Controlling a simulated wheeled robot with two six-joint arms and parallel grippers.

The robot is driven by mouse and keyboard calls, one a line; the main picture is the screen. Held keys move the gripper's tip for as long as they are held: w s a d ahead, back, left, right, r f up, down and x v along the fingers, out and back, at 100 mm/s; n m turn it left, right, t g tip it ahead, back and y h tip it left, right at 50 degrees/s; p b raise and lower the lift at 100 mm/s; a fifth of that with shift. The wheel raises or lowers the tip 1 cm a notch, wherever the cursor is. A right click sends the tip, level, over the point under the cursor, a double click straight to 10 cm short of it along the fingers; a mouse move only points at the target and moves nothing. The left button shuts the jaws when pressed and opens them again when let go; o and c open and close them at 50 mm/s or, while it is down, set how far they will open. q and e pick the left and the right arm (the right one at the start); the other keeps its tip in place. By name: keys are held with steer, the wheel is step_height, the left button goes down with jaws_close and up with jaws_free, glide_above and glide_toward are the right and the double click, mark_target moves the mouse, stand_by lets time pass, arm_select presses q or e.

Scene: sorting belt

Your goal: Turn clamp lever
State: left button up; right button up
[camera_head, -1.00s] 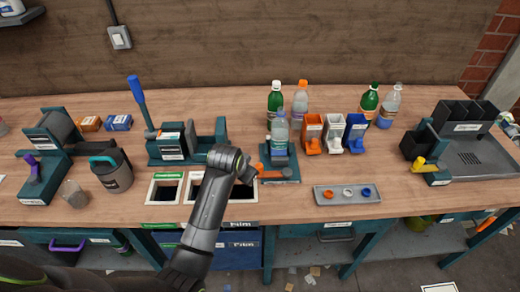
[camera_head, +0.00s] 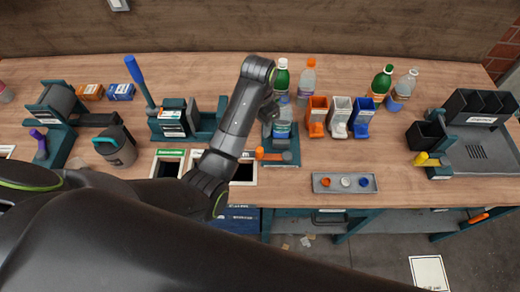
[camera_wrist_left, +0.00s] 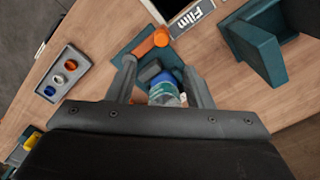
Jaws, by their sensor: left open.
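The clamp (camera_head: 280,157) is a small teal base with an orange-tipped lever (camera_head: 262,154) at its front left. A clear bottle with a blue-green label (camera_head: 283,124) stands upright at the clamp. My left gripper (camera_head: 270,110) is beside and partly over this bottle, and the arm hides much of it in the head view. In the left wrist view the open gripper (camera_wrist_left: 160,70) has its fingers on either side of the bottle top (camera_wrist_left: 163,92). The orange lever tip (camera_wrist_left: 161,38) shows just beyond the fingertips, apart from them. My right gripper does not show.
A grey tray (camera_head: 329,187) with three coloured caps lies to the right. Orange, white and blue holders (camera_head: 340,128) and bottles (camera_head: 281,78) stand behind. A teal press with a blue handle (camera_head: 140,80) stands left. Bin openings (camera_head: 243,184) lie in front.

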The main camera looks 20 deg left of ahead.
mark_target(260, 149)
arm_select(q)
steer(key=f, duration=1)
steer(key=w+f, duration=0.1)
steer(key=f, duration=0.4)
steer(key=shift+f, duration=0.3)
steer(key=shift+s+f, duration=0.15)
steer(key=shift+f, duration=0.2)
jaws_close()
